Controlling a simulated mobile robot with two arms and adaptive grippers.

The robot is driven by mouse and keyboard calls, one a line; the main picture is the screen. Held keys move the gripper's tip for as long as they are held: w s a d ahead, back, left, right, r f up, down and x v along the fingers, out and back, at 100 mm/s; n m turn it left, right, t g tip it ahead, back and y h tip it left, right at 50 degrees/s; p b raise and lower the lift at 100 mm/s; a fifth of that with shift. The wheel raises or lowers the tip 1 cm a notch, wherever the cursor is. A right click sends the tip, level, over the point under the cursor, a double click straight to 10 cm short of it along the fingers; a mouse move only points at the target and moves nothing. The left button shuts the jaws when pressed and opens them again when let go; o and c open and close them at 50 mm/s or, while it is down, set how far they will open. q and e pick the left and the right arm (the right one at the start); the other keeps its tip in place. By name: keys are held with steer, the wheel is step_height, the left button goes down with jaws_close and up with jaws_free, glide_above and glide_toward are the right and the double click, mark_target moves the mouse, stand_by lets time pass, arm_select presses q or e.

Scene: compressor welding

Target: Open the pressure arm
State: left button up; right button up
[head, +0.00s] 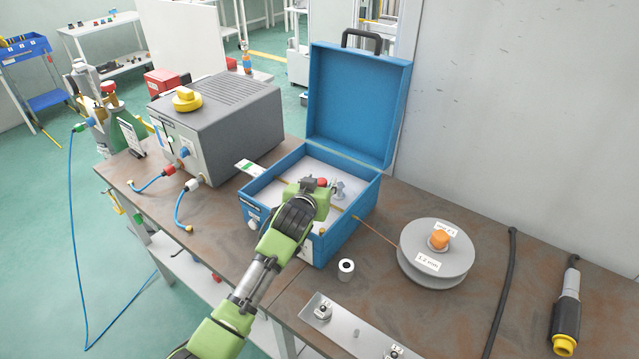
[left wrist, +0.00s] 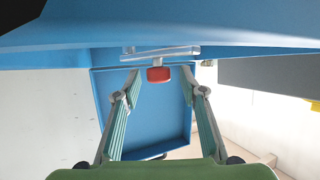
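The open blue case (head: 362,208) stands on the bench with its lid up. Inside is a small metal mechanism with a red knob (head: 321,182), which I take as the pressure arm's end. In the left wrist view the red knob (left wrist: 159,75) sits under a grey metal bar (left wrist: 160,53). My left gripper (head: 326,188) reaches into the case from the front left. In the left wrist view its fingers (left wrist: 160,92) are spread, with the knob between their tips in the picture and nothing gripped. Contact and exact depth cannot be told. My arm hides part of the case.
A grey power unit (head: 220,125) stands left of the case. A wire spool (head: 436,252) lies to its right, with a small roller (head: 346,269) and metal tray (head: 345,335) in front. A torch-like tool (head: 567,312) and black cable (head: 503,285) lie far right.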

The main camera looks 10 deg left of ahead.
arm_select(q)
steer(key=shift+s+r, duration=0.2)
steer(key=shift+s, duration=0.3)
steer(key=d+v, duration=0.1)
steer(key=v, duration=1)
steer(key=shift+a, duration=0.5)
